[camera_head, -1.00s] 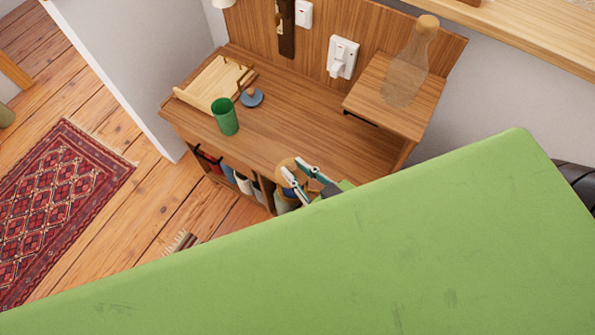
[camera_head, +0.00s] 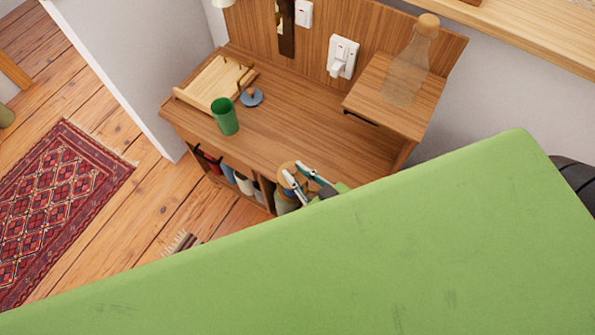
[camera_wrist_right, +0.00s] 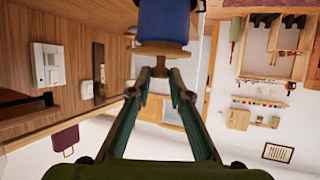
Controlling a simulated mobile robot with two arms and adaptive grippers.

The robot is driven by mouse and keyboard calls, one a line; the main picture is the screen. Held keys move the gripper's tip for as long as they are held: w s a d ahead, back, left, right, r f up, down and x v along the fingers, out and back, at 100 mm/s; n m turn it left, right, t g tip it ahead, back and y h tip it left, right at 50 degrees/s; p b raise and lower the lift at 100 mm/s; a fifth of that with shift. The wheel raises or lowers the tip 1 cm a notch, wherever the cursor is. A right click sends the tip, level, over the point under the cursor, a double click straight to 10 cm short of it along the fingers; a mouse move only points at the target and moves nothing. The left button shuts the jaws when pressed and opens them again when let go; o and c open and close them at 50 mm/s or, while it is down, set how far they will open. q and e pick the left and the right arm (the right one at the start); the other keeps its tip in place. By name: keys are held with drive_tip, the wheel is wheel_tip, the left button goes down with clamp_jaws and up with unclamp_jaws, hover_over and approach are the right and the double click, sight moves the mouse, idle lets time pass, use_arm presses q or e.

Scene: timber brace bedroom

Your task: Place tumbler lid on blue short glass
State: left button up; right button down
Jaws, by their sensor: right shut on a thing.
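My right gripper (camera_head: 296,170) is by the front edge of the desk, its forearm hidden behind the green surface. In the right wrist view its fingertips (camera_wrist_right: 160,72) are shut on the small knob of a round wooden lid (camera_wrist_right: 160,48). A blue short glass (camera_wrist_right: 165,20) is directly against the lid's far side; the two appear to touch, but I cannot tell whether the lid is seated. In the head view the round wooden lid (camera_head: 287,168) shows beside the fingers, and only a little blue is visible. My left gripper is out of view.
On the desk (camera_head: 300,115) stand a green cup (camera_head: 225,117), a blue-grey disc with a knob (camera_head: 251,97) and a wooden tray (camera_head: 213,82). A clear corked bottle (camera_head: 408,75) is on the raised shelf. A large green surface (camera_head: 380,250) blocks the foreground.

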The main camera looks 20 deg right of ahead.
drive_tip(key=shift+f, duration=0.35)
drive_tip(key=c, duration=1.9)
unclamp_jaws()
drive_tip(key=shift+r, duration=0.1)
drive_tip(key=shift+s+r, duration=0.1)
drive_tip(key=shift+r, duration=0.5)
drive_tip(key=shift+b+v, duration=0.35)
drive_tip(key=shift+v, duration=5.5)
